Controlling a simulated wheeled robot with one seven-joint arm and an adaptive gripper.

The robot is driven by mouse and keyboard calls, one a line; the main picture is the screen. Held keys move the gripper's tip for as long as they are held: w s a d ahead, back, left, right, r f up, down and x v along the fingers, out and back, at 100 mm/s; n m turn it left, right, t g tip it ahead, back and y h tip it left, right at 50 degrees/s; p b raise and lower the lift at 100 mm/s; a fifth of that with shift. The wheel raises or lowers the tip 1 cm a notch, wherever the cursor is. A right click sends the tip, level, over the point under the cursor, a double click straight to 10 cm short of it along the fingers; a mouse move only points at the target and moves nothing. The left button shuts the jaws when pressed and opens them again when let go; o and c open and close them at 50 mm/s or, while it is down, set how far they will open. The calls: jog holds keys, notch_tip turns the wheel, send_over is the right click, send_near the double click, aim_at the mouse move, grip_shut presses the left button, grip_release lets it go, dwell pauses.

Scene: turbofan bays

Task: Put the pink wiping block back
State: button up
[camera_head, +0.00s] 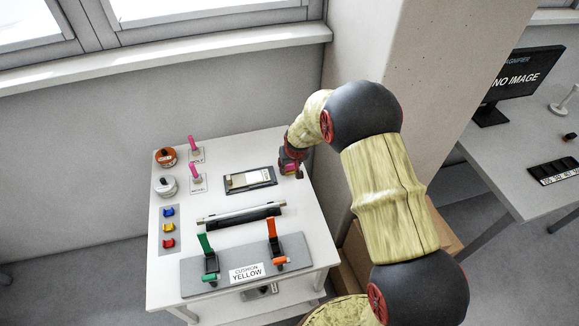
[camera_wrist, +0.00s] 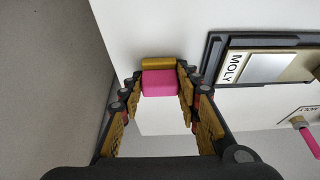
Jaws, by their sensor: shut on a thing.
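The pink wiping block (camera_wrist: 159,84) is between my fingertips in the wrist view, with a gold-coloured strip along its far side. My gripper (camera_wrist: 160,88) is shut on it. In the head view my gripper (camera_head: 291,167) is over the right rear of the white table (camera_head: 300,218), just right of a dark-framed tray (camera_head: 250,180). A bit of pink shows there, mostly hidden by the gripper. I cannot tell whether the block touches the table. The tray shows right of the block in the wrist view (camera_wrist: 213,60), labelled MOLY, holding a pale plate.
Two pink-handled tools (camera_head: 194,144) (camera_head: 195,172) and two round tins (camera_head: 165,157) (camera_head: 166,186) stand at the left rear. A dark bar (camera_head: 240,215) crosses mid-table. A panel (camera_head: 195,277) with green and orange levers, labelled CUSHION YELLOW, lies in front. A pillar rises behind my arm.

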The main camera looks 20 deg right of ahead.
jog(key=shift+f, duration=0.1)
jog(key=o, duration=1.1)
